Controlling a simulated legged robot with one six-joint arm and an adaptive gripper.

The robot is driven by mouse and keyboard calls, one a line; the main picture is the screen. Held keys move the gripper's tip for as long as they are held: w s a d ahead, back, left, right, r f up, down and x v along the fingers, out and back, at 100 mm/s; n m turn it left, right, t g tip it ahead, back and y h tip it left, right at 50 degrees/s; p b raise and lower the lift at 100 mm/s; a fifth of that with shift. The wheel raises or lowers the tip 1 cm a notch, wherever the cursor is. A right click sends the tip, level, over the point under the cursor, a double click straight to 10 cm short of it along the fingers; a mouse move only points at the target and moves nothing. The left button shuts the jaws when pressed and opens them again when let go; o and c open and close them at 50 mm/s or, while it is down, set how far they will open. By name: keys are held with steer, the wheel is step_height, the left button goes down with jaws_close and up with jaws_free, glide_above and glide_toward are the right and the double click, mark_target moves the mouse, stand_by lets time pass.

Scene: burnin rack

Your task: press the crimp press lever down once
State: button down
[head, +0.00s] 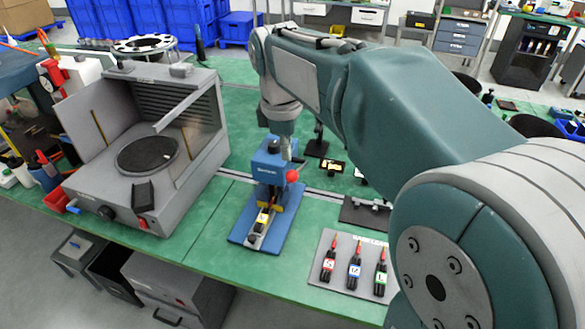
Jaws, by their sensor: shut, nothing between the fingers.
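The blue crimp press (268,165) stands on its blue base plate near the front edge of the green table. Its lever ends in a red ball knob (292,175), at the upper right side of the press. A small part with a yellow label (262,219) sits low in the press. My gripper (287,150) is just above and behind the press top, close to the lever; it is small and partly hidden by the press. Its fingers are shut with nothing between them. I cannot tell whether it touches the lever.
A grey open-fronted cabinet (150,130) with a round black plate stands left of the press. Blue bins (160,20) are behind. Green table shows between these.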

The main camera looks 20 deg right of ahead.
mark_target(291, 172)
steer(key=shift+w+d+f+n+g, duration=0.15)
steer(key=shift+w+d+n+g, duration=0.1)
steer(key=shift+w+n, duration=0.25)
steer(key=shift+w+d+f+n+g, duration=0.15)
steer(key=shift+w+d+n, duration=0.15)
steer(key=shift+w, duration=0.35)
steer(key=shift+w+d+f+n+g, duration=0.1)
steer(key=shift+w+d+n+g, duration=0.1)
steer(key=shift+w+n, duration=0.3)
steer(key=shift+a, duration=0.3)
steer(key=shift+f, duration=0.2)
steer(key=f, duration=0.3)
steer(key=d+f, duration=0.1)
steer(key=f, duration=0.1)
steer(key=shift+f, duration=0.3)
steer(key=shift+a+f, duration=0.1)
steer(key=shift+f, duration=0.4)
